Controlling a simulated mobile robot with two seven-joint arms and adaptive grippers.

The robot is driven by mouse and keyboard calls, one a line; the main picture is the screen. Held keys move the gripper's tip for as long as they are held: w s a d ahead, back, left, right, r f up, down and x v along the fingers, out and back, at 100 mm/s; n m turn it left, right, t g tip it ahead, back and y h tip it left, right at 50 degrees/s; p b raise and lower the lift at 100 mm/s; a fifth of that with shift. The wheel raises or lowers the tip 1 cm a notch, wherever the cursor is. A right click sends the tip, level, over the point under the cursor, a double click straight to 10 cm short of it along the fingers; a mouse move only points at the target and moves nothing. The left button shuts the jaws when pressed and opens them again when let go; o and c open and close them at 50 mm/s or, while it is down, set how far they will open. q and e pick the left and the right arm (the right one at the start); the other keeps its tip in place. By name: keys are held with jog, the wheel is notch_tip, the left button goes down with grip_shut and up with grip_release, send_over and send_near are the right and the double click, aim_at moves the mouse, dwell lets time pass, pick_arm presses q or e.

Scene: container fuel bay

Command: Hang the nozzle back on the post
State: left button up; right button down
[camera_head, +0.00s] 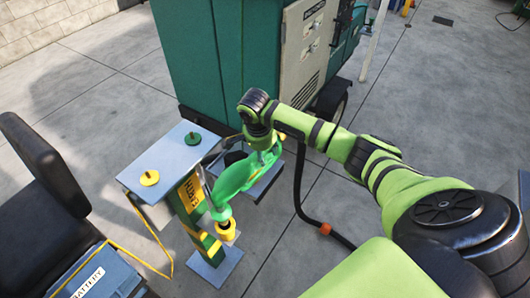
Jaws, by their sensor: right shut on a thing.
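My right gripper (264,154) is shut on the upper end of the green nozzle (234,180), near the middle of the view. The nozzle points down and toward me, with a yellow collar (227,231) at its lower end. A green and yellow post (190,196) with lettering stands just left of the nozzle, on a grey base plate (214,268). The nozzle overlaps the post's right side in the picture; I cannot tell whether they touch. The nozzle's far side is hidden. My left gripper is not in view.
A grey-topped stand (165,163) with a yellow cap (149,178) and a green cap (192,139) adjoins the post. A black hose (299,185) with an orange ring lies on the right. A large green cabinet (215,60) stands behind. A blue battery box (100,275) is front left.

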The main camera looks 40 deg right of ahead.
dwell(0.3)
jog(key=shift+a+b+x, duration=0.15)
jog(key=shift+b+x, duration=0.5)
jog(key=shift+x, duration=0.05)
jog(key=shift+a+b+x, duration=0.1)
jog(key=shift+b+x, duration=0.5)
jog(key=shift+x, duration=0.1)
jog(key=shift+s+f, duration=0.1)
jog(key=shift+f, duration=0.1)
